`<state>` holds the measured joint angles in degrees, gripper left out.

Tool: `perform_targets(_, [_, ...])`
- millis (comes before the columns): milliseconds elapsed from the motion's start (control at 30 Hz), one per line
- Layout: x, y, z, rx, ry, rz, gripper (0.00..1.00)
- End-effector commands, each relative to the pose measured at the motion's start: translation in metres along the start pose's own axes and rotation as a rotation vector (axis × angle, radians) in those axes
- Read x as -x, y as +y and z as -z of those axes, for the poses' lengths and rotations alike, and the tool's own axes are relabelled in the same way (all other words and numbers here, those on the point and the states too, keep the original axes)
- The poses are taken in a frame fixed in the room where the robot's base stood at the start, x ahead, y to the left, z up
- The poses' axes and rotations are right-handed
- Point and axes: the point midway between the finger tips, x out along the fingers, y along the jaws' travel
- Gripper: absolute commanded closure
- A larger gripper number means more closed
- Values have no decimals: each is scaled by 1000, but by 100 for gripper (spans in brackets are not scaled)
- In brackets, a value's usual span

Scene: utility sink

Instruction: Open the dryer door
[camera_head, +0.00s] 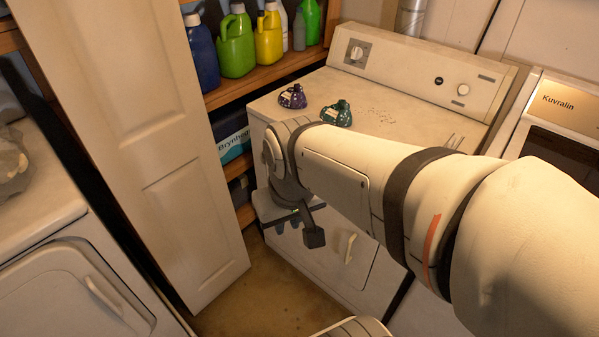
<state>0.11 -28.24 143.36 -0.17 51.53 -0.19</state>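A white front-door machine, which looks like the dryer (390,118), stands in the middle with a knob panel at its back. Its front door (325,255) looks shut, and a pale handle (350,248) shows on the door's right part. My arm reaches in from the right across the machine's top and hides part of its front. My gripper (288,224) points down in front of the machine, to the left of the handle and apart from it. Its fingers are small and partly hidden by the wrist, so I cannot tell whether they are open.
A tall pale panel door (140,125) stands at the left, beside shelves with several bottles. Another white machine (50,290) with its own handled door is at the lower left. Two small containers sit on the dryer. Bare floor (245,295) lies between the machines.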

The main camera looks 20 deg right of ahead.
Motion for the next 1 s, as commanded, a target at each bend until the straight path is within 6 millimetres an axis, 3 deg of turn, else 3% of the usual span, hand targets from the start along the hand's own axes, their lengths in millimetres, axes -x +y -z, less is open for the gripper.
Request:
perform_targets(233, [-4, 1, -1, 4, -11, -6, 82])
perform_targets(333, [-22, 8, -5, 26, -67, -40, 82])
perform_targets(367, [-30, 22, -6, 47, -96, -54, 82])
perform_targets(700, [-153, 105, -33, 312, -594, -387, 82])
perform_targets(1000, [-253, 173, -29, 647, -985, -704, 82])
